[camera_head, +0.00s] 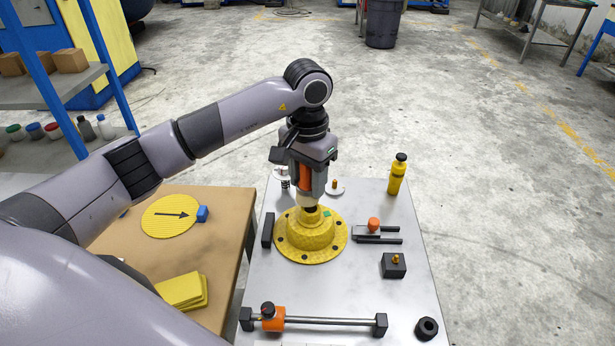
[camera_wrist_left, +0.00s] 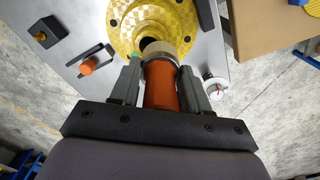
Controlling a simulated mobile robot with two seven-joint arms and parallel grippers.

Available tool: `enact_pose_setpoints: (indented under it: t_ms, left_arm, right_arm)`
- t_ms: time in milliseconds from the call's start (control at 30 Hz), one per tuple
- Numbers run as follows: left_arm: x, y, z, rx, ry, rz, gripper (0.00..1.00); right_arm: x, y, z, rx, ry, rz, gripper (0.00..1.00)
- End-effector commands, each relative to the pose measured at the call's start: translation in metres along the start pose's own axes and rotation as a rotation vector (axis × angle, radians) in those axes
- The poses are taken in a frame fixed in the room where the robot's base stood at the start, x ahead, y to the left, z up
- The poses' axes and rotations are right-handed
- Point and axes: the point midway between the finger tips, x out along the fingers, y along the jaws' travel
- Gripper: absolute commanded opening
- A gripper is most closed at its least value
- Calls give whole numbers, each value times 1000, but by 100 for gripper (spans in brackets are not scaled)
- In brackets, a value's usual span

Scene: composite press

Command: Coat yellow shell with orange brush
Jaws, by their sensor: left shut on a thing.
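The yellow shell (camera_head: 290,246), a round flanged piece with dark holes around its rim, sits on the grey metal table. It also shows at the top of the left wrist view (camera_wrist_left: 122,22). My left gripper (camera_head: 311,178) is shut on the orange brush (camera_wrist_left: 161,85) and holds it above the shell. The brush's pale end points down at the shell's top opening. I cannot tell whether it touches the shell. A small green mark (camera_head: 327,212) shows near the shell's top. My right gripper is not in view.
On the metal table (camera_head: 405,295) stand a yellow bottle (camera_head: 397,175), a dark block (camera_head: 393,265), an orange-knobbed clamp (camera_head: 374,225), a rail with an orange slider (camera_head: 330,321) and a black ring (camera_head: 427,328). A brown table (camera_head: 225,262) with yellow sheets (camera_head: 183,290) adjoins at left.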

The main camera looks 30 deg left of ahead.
Motion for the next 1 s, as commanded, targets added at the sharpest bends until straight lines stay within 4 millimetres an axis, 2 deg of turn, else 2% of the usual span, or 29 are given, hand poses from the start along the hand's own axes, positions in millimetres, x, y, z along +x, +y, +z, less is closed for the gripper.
enact_pose_setpoints:
  t_ms: [633, 1000]
  left_arm:
    - [8, 0, 0, 0, 1, 0, 12]
    - [7, 17, 11, 1, 0, 0, 12]
  right_arm:
    - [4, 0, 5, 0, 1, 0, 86]
    - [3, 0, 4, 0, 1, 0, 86]
